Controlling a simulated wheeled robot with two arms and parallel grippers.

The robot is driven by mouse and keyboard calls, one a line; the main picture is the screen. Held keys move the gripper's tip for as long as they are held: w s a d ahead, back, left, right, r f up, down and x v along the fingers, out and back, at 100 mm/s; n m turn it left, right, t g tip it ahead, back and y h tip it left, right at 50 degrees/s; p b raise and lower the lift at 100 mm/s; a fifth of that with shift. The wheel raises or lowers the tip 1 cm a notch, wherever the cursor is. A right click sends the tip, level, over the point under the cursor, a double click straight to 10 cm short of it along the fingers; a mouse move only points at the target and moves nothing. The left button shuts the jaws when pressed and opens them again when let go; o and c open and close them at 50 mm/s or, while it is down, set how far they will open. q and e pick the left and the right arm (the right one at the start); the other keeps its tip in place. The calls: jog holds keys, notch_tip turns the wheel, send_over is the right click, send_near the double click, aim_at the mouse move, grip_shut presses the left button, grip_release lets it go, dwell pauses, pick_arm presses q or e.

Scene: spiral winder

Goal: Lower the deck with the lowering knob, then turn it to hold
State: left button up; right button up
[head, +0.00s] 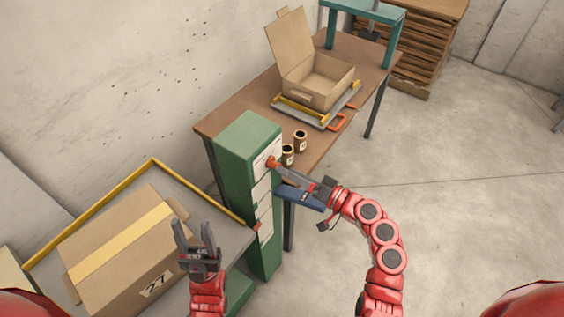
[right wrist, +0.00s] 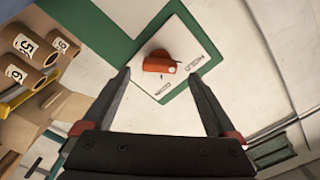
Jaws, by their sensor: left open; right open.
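The lowering knob (right wrist: 158,62) is orange-red, on a white panel (right wrist: 190,40) with printed marks around it, one reading like HOLD. In the head view the knob (head: 271,162) sits high on the green column (head: 232,150). My right gripper (head: 284,172) is open in front of it; in the right wrist view its fingertips (right wrist: 160,76) stand apart on either side of the knob, with no clear contact. The grey deck (head: 233,238) with yellow rails carries a taped cardboard box (head: 118,240). My left gripper (head: 195,226) is open and empty over the deck beside the box.
A brown table (head: 228,118) behind the column holds an open carton (head: 318,83), an orange-handled tool (head: 341,118) and small labelled rolls (head: 300,140). A second red part (head: 257,226) sits lower on the column. The floor to the right is clear.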

aim_at(274, 165)
jog(key=x, duration=0.3)
jog(key=shift+w+a+p, duration=0.15)
jog(key=shift+a+p, duration=0.1)
jog(key=shift+p, duration=0.1)
jog(key=c, duration=1.4)
jog(key=shift+o, duration=0.2)
jog(key=shift+f, duration=0.1)
